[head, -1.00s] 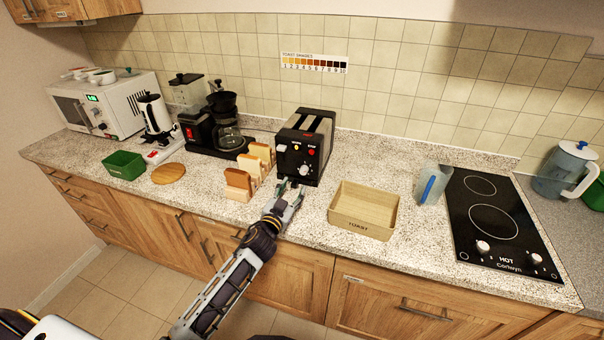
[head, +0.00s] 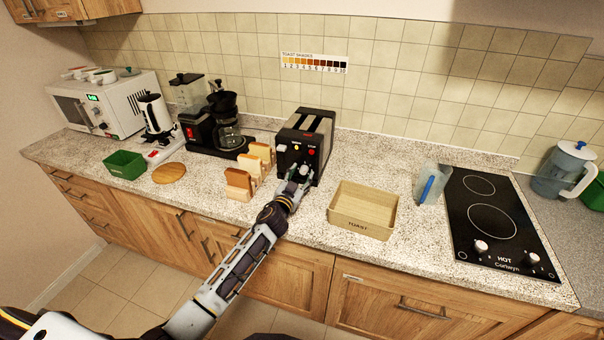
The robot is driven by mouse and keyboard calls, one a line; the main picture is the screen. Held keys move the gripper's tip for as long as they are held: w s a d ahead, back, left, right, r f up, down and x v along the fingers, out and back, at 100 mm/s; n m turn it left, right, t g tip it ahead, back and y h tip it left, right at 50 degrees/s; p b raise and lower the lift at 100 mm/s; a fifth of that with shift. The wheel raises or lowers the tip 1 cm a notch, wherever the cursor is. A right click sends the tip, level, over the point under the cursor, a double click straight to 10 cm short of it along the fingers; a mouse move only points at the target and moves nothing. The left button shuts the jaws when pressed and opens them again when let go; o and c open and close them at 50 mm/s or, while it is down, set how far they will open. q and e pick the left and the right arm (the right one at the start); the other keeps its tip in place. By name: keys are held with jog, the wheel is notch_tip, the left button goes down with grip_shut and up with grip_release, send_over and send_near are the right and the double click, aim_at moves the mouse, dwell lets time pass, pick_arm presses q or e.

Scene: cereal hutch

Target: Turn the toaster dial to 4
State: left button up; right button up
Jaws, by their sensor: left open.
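The black toaster (head: 317,138) stands on the counter near the middle of the head view, its control face towards me. A small yellow button, a red button and a lever show on that face. The white dial (head: 304,170) low on the face is mostly hidden by my left gripper (head: 299,175). My left gripper is open with its fingers at the dial; I cannot tell whether they touch it. The dial's setting is not readable. My right gripper is not in view.
Bread slices in a rack (head: 247,172) stand just left of the toaster. A wooden TOAST box (head: 366,228) sits to the right, with a clear jug (head: 428,184) and a black hob (head: 492,217) beyond. A toast shades chart (head: 314,64) hangs on the wall.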

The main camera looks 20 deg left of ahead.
pick_arm(q)
jog(key=shift+w+d, duration=0.1)
jog(key=shift+w, duration=0.8)
jog(key=c, duration=1.1)
